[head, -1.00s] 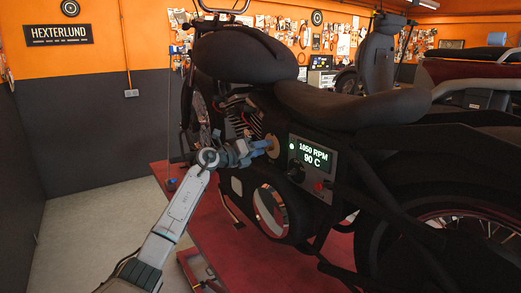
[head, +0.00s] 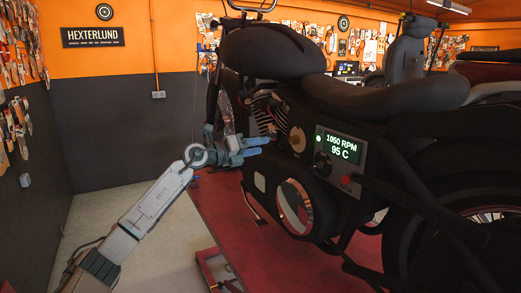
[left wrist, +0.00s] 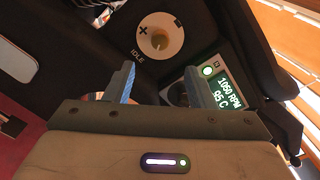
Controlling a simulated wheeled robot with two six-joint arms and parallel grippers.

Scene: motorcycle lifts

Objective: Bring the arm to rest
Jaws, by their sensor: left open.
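My left gripper (head: 260,147) is open and empty beside the motorcycle's engine, its blue fingers pointing right. It also shows in the left wrist view (left wrist: 162,78) with a clear gap between the fingers. The round tan idle knob (head: 298,139) is just beyond the fingertips, apart from them. In the left wrist view the knob (left wrist: 160,38) sits above the fingers, with plus, minus and IDLE marks around it. The panel display (head: 339,146) reads 1050 RPM and 95 C with a green light lit. My right gripper is not in view.
The black motorcycle (head: 385,97) stands on a red lift (head: 243,222). A red button (head: 346,179) and a dark dial (head: 322,163) are on the panel. Grey floor (head: 150,222) is free at the left, up to the dark wall. Tools hang on the walls.

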